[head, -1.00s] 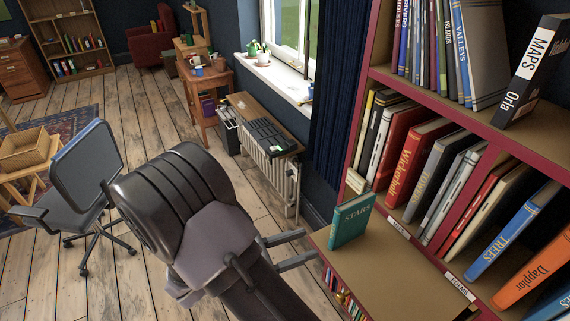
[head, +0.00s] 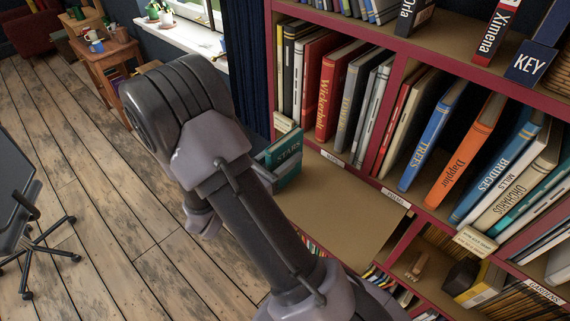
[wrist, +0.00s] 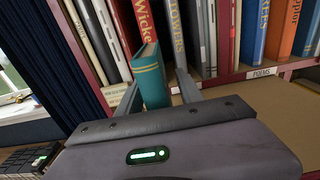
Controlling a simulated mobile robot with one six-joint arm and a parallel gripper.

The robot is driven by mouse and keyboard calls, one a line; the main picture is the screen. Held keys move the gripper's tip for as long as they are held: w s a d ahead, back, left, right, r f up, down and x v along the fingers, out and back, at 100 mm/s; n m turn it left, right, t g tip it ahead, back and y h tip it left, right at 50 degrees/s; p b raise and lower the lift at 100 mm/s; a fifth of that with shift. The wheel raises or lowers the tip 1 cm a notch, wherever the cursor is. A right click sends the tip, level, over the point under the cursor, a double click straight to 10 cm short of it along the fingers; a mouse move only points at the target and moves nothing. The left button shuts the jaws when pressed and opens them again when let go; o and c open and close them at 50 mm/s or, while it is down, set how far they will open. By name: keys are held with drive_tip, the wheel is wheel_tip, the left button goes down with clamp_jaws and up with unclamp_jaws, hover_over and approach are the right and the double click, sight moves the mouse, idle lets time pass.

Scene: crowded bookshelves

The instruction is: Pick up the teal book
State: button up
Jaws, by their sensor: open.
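The teal book (head: 284,152), marked STARS, stands upright on the tan ledge (head: 335,205) in front of the bookcase. It also shows in the wrist view (wrist: 151,78), its spine with gold bands turned toward me. My gripper (wrist: 157,92) is open, with one finger to the left of the book and one to the right. The book stands between the fingers; I cannot tell whether either touches it. In the head view my arm hides most of the gripper and the book's lower left part.
Upright books, such as the red Wickenhale-type volume (head: 336,95) and blue TREES (head: 430,138), fill the shelf behind. Another teal book (head: 533,198) leans at the far right. The ledge right of the STARS book is bare. A dark curtain (wrist: 45,60) hangs at left.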

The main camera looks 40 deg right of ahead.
drive_tip(key=shift+d, duration=0.2)
drive_tip(key=shift+a, duration=0.15)
drive_tip(key=shift+c, duration=0.6)
clamp_jaws()
